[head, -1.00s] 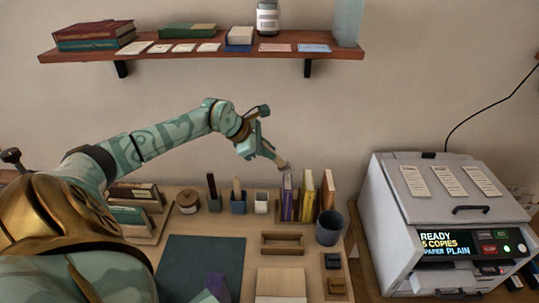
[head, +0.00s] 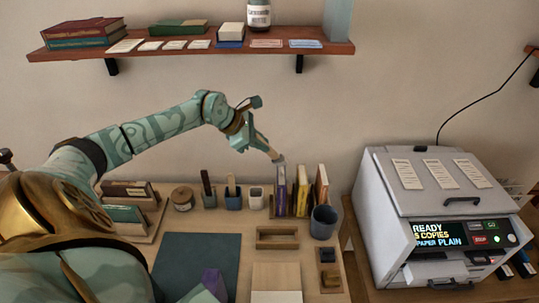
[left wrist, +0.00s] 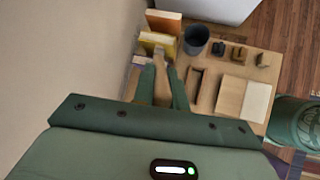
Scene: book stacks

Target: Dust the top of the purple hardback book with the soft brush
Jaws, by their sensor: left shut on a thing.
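The purple hardback book (head: 281,194) stands upright at the left end of a short row of books at the back of the desk. My left gripper (head: 254,140) is shut on the wooden handle of the soft brush (head: 268,149). The brush slants down to the right, and its tip is at the top of the purple book; I cannot tell whether it touches. In the left wrist view the brush (left wrist: 162,84) shows between my two green fingers (left wrist: 162,88), its tip near the books. The purple book is mostly hidden there. My right gripper is not in view.
A yellow book (head: 302,190) and an orange book (head: 321,187) stand right of the purple one. A dark cup (head: 323,222) is in front of them. A white pot (head: 256,198) stands to the left. A wall shelf (head: 190,50) hangs above; a printer (head: 440,220) stands right.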

